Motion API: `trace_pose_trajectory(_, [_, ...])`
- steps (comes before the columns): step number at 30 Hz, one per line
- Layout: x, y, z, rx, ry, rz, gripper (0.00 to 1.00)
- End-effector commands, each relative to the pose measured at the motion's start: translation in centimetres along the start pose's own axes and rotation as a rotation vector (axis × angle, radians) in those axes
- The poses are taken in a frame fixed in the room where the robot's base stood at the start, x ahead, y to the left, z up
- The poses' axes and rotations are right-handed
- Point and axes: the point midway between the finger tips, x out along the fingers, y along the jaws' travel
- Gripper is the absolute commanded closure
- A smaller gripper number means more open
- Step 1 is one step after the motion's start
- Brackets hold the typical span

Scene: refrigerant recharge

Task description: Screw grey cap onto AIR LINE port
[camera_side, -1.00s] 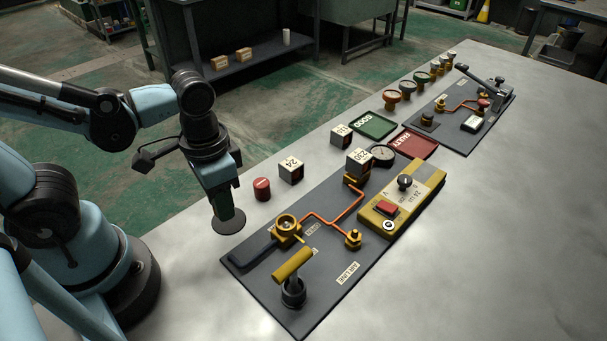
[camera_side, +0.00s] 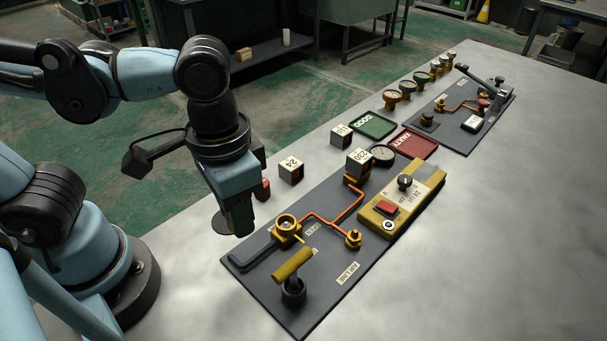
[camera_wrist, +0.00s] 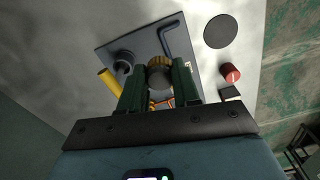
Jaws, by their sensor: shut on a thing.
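My gripper (camera_side: 239,231) points down just left of the dark panel's left edge in the side view. In the wrist view my green fingers (camera_wrist: 160,92) are shut on a round grey cap (camera_wrist: 159,80). The cap is hidden by the fingers in the side view. The AIR LINE port (camera_side: 353,240) is a small brass fitting on the panel, at the end of an orange pipe and near the AIR LINE label (camera_side: 347,273). It stands to the right of my gripper, apart from it. No cap shows on it.
A brass ring fitting (camera_side: 286,225) and a yellow-handled lever (camera_side: 292,264) stand on the panel between my gripper and the port. A yellow box (camera_side: 402,200) stands beyond. A flat dark disc (camera_wrist: 222,31) lies on the table near a red cylinder (camera_wrist: 229,73).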

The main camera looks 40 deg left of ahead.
Motion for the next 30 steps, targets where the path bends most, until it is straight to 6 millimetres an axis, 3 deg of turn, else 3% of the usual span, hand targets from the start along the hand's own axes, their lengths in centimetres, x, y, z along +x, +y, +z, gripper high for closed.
trace_pose_trajectory(9, [-0.8, 2.5, -6.8, 0.0, 0.0, 0.0, 0.98])
trace_pose_trajectory(18, [0.7, 4.5, -13.1, -0.001, 0.0, 0.0, 0.98])
trace_pose_trajectory(24, [2.1, 5.5, -16.1, -0.001, 0.001, 0.0, 0.98])
trace_pose_trajectory(30, [2.9, 5.8, -17.3, 0.0, 0.001, 0.0, 0.98])
